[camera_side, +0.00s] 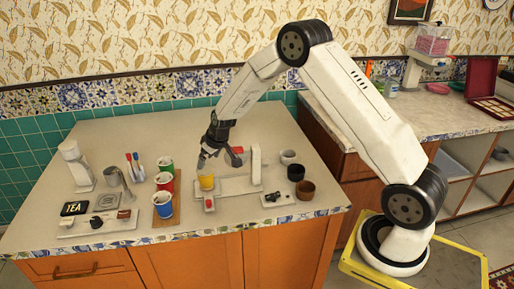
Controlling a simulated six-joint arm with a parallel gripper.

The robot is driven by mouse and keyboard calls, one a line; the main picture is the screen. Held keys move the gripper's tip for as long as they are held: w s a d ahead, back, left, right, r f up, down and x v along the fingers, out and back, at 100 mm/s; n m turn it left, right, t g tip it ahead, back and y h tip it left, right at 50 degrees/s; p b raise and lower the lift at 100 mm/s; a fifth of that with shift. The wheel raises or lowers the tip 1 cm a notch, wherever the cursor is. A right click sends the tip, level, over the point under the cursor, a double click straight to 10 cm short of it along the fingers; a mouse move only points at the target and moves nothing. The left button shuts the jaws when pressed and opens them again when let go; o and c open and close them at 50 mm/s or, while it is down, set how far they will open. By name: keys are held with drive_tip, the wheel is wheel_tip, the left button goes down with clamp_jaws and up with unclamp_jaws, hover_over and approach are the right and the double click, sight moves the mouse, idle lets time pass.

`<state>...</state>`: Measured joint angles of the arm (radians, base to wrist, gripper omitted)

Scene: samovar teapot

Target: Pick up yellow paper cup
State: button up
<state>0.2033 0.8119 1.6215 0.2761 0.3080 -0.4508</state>
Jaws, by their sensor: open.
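The yellow paper cup (206,182) stands upright on the left part of a low white stand (228,186) on the counter. My gripper (205,166) points down just above and behind the cup, with its dark fingers close to the rim. The jaws are open. At this size I cannot tell whether a finger touches the cup or reaches inside it.
Green (165,164), red (164,181) and blue (163,203) cups stand in a row to the left on a wooden board. A white post (256,165) rises right of the yellow cup. Small grey, black and brown bowls (305,190) stand farther right. The counter's back left (115,130) is clear.

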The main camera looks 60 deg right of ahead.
sight(205, 172)
drive_tip(key=shift+w+d+f, duration=0.1)
drive_tip(key=shift+w, duration=0.05)
drive_tip(key=shift+x, duration=1.25)
drive_tip(key=shift+s+x, duration=0.2)
drive_tip(key=shift+x, duration=2.5)
drive_tip(key=c, duration=0.5)
